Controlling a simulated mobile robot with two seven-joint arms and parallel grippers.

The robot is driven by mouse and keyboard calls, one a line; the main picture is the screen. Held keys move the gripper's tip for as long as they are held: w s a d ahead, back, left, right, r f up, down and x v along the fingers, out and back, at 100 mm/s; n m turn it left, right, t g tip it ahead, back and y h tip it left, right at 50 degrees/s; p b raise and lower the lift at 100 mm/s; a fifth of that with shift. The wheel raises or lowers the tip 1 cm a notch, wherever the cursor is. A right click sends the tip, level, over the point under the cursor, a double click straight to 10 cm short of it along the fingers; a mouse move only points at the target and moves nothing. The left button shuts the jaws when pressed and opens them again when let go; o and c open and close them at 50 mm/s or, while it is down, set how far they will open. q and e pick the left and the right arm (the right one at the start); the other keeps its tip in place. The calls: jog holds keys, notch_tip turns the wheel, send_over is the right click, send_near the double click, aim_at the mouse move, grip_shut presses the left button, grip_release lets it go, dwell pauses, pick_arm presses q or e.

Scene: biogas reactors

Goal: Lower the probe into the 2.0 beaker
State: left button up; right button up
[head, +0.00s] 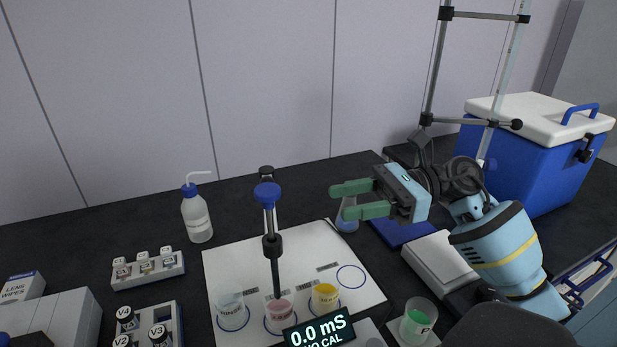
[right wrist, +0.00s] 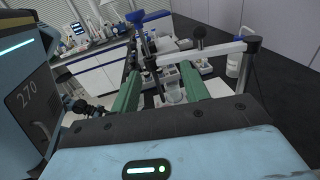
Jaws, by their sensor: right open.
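The probe (head: 277,275) is a thin dark rod hanging upright from a black holder below a blue knob (head: 267,194). Its lower end overlaps the beaker with pink liquid (head: 280,312); I cannot tell whether it is inside or behind the rim. A beaker with pale liquid (head: 231,311) stands left of it and one with yellow liquid (head: 325,297) right of it. The beaker labels are too small to read, so I cannot tell which is 2.0. My right gripper (head: 339,201) is open and empty, right of the blue knob and apart from it. Its green fingers frame the right wrist view (right wrist: 160,70).
A meter display (head: 320,331) reads 0.0 mS, NO CAL. A beaker with green liquid (head: 417,322) stands front right. A flask (head: 347,221) is below my right gripper. A wash bottle (head: 197,216), a vial rack (head: 148,270) and a blue cooler (head: 545,165) stand around the white board (head: 310,245).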

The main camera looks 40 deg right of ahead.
aim_at(280, 191)
jog(key=shift+o, duration=0.5)
jog(key=s+a+r+t+p, duration=0.1)
jog(key=s+a+r, duration=0.1)
jog(key=a+r, duration=0.3)
jog(key=shift+r+m+p, duration=0.3)
jog(key=shift+r+p, duration=0.05)
jog(key=shift+r, duration=0.15)
jog(key=p+x, duration=0.2)
jog(key=x, duration=0.5)
jog(key=shift+w+a, duration=0.3)
pick_arm(q)
notch_tip(280, 191, up, 5)
jog(key=w+t, duration=0.1)
jog(key=w, duration=0.1)
jog(key=shift+w+a+r, duration=0.2)
jog(key=shift+w+a, duration=0.05)
jog(key=shift+w, duration=0.05)
pick_arm(e)
jog(key=shift+f, duration=0.1)
jog(key=shift+c, duration=0.4)
